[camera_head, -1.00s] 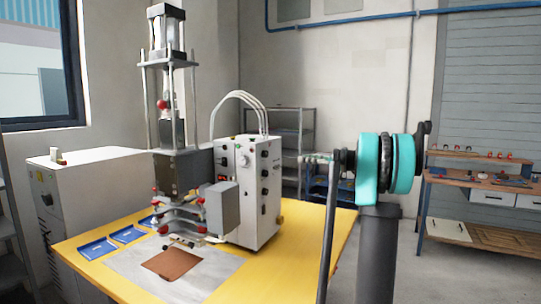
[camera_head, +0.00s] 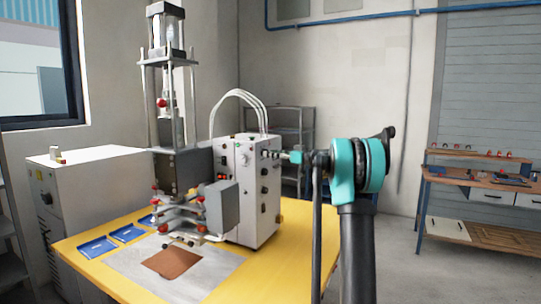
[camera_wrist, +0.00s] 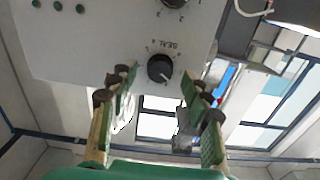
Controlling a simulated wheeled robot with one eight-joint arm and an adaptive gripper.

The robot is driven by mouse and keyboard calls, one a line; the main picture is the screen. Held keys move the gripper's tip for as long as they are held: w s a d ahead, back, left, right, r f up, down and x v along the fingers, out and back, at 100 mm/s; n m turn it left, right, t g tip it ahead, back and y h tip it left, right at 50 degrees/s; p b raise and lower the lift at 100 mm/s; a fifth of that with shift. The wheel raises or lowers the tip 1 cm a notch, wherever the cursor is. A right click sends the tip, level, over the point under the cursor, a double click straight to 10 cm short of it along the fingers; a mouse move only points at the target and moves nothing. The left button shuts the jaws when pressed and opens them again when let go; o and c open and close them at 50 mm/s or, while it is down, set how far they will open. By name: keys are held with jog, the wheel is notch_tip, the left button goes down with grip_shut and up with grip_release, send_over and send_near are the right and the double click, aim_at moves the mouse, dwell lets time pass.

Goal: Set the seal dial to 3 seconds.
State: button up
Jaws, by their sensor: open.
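The seal dial (camera_wrist: 160,68) is a round black knob on the white control box, with the word SEAL and small numerals around it, upside down in the wrist view. A pale pointer mark shows on the knob, but I cannot read its setting. My gripper (camera_wrist: 158,84) is open and empty, with one finger on each side of the dial in the wrist view. I cannot tell whether the fingertips touch the knob. In the head view my gripper (camera_head: 270,154) is beside the upper right of the control box (camera_head: 238,205), and several black knobs show on the box.
A second black knob (camera_wrist: 175,2) is at the top edge of the wrist view. The yellow table (camera_head: 210,290) carries the press (camera_head: 178,170), blue trays (camera_head: 97,247) and a brown sheet (camera_head: 172,262). Open floor lies to the right.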

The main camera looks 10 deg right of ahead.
jog(key=shift+w+a, duration=0.35)
jog(key=shift+a, duration=0.15)
grip_shut()
jog(key=shift+m, duration=0.3)
